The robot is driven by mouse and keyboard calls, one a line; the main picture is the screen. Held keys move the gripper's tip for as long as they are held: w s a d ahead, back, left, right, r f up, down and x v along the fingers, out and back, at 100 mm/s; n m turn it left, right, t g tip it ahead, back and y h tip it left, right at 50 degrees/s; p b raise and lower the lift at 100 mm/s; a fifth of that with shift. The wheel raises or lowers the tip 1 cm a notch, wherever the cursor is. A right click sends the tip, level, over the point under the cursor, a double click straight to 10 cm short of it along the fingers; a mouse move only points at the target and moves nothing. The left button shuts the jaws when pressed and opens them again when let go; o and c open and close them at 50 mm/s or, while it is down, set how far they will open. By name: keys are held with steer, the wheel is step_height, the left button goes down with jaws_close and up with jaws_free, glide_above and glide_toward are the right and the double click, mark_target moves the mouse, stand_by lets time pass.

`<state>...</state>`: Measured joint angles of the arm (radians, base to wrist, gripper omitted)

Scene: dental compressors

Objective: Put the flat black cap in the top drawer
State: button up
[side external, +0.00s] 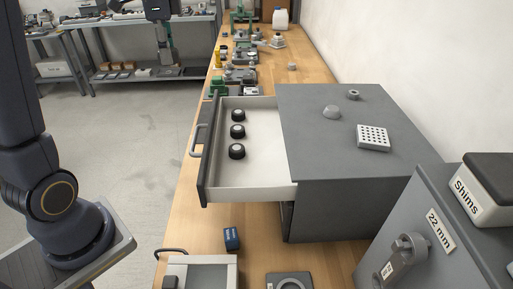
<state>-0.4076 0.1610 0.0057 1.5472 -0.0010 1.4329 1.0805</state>
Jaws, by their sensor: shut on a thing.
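The top drawer (258,185) of the grey cabinet (335,205) is pulled open to the left, its pale inside in plain view. Three round black caps (237,132) lie in a row along its left side; I cannot tell whether any is the flat one. My gripper (168,60) points down at the top of the side view, above the floor, left of the bench and well away from the drawer. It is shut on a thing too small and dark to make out.
On the cabinet top are a grey dome (332,112), a small ring (353,95) and a white perforated block (373,138). A grey unit with a shims box (485,190) stands at right.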

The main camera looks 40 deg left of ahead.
steer(key=shift+r, duration=0.95)
steer(key=s+d+r, duration=0.1)
steer(key=s+d, duration=0.4)
steer(key=d, duration=0.9)
steer(key=s+d+f+m, duration=0.1)
steer(key=s+d, duration=0.8)
steer(key=s, duration=0.4)
glide_above(236, 178)
steer(key=f, duration=1.4)
steer(key=shift+s+f, duration=0.2)
steer(key=shift+f, duration=0.2)
steer(key=shift+w+f, duration=0.2)
steer(key=shift+f, duration=1.55)
steer(key=shift+f, duration=0.15)
